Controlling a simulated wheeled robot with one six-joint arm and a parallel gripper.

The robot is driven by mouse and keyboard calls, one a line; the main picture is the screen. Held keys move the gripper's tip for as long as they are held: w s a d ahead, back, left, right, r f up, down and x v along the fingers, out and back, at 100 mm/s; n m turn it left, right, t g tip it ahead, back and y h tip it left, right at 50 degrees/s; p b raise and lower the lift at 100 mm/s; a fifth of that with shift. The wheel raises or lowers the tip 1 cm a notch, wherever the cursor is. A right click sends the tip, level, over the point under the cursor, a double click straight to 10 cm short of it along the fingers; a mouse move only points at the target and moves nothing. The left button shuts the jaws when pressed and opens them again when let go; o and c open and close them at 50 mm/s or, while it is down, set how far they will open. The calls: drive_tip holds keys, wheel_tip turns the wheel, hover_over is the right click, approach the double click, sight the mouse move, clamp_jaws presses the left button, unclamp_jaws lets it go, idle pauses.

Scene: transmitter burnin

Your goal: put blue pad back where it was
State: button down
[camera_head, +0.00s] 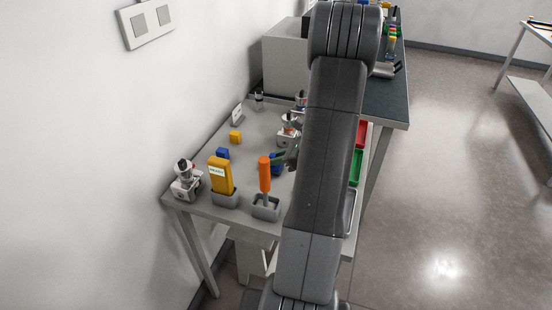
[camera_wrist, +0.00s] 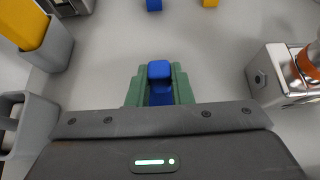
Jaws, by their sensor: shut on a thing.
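My gripper (camera_wrist: 160,88) has green fingers and is shut on a blue pad (camera_wrist: 159,70), one finger on each side of it. In the head view the pad (camera_head: 275,164) shows just left of my arm, by the green fingers, over the table with the grey top (camera_head: 202,207). My arm hides part of the gripper there. I cannot tell whether the pad touches the table. A second blue block (camera_head: 222,153) stands behind the yellow device, and a yellow block (camera_head: 235,137) sits farther back. Both show at the top edge of the wrist view.
A yellow device (camera_head: 220,176) and an orange-handled tool (camera_head: 265,174) stand in grey holders at the front. A metal fixture (camera_wrist: 282,78) is close to the right of my gripper. Red (camera_head: 361,134) and green (camera_head: 356,167) trays line the right edge. Bare tabletop lies ahead of the pad.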

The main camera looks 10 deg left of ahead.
drive_tip(key=c, duration=1.7)
unclamp_jaws()
drive_tip(key=shift+f, duration=0.15)
drive_tip(key=shift+c, duration=0.2)
drive_tip(key=o, duration=0.4)
drive_tip(key=shift+o, duration=0.2)
drive_tip(key=shift+d+r, duration=0.2)
drive_tip(key=shift+r, duration=0.15)
drive_tip(key=v, duration=1.1)
drive_tip(key=shift+d+r, duration=0.15)
drive_tip(key=shift+d, duration=0.05)
drive_tip(key=shift+s, duration=0.1)
